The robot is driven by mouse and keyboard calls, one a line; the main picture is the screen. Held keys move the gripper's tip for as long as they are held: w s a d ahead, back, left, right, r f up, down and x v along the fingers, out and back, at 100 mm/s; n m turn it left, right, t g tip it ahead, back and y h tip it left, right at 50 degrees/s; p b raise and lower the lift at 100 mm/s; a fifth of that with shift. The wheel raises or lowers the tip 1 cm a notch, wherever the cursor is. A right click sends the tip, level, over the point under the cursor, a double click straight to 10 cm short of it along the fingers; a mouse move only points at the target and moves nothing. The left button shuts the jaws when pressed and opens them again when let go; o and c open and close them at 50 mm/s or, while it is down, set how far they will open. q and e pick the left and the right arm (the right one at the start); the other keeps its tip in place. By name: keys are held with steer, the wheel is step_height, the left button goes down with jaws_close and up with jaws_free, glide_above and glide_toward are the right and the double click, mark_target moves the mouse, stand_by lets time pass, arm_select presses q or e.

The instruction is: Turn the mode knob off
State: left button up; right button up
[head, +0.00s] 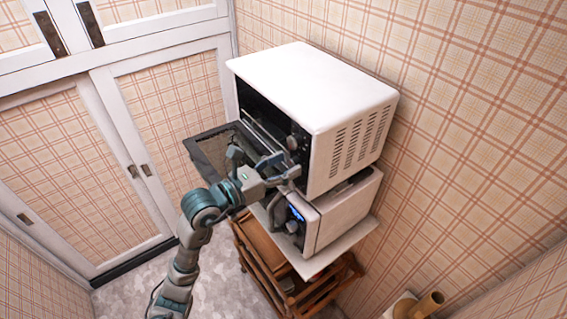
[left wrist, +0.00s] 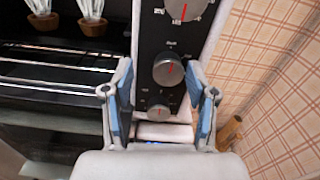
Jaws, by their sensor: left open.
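A white toaster oven (head: 310,85) stands on top of a second white appliance, with its glass door (head: 197,158) folded down. Its dark control panel (left wrist: 150,35) carries three round knobs in a column: a top knob (left wrist: 185,8) cut by the frame edge, a middle knob (left wrist: 168,69) and a smaller lower knob (left wrist: 158,111). Each has a red pointer mark; the labels are too small to read, so I cannot tell which is the mode knob. My left gripper (head: 277,168) is open in front of the panel, its fingers (left wrist: 165,103) on either side of the middle and lower knobs. Contact is unclear.
Below is a white appliance with a lit display (head: 296,213), on a wooden cart (head: 262,262). Two white-topped items with brown bases (left wrist: 92,22) sit inside the oven. Plaid wall (head: 475,120) lies close at right; white cabinets (head: 160,110) stand left. Floor at lower left is clear.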

arm_select(q)
steer(key=shift+s+d, duration=0.1)
steer(key=shift+d+r, duration=0.1)
steer(key=shift+d, duration=0.15)
steer(key=c, duration=0.4)
steer(key=shift+d, duration=0.3)
jaws_close()
steer(key=shift+a+n+p, duration=0.1)
steer(key=shift+n+p, duration=0.2)
steer(key=shift+n, duration=0.2)
steer(key=shift+o, duration=1.9)
jaws_free()
steer(key=shift+a, duration=0.2)
steer(key=shift+s+a, duration=0.2)
steer(key=shift+a, duration=0.05)
steer(key=v, duration=1.1)
steer(key=shift+a, duration=0.2)
arm_select(e)
steer(key=shift+d+r, duration=0.2)
steer(key=shift+d, duration=0.05)
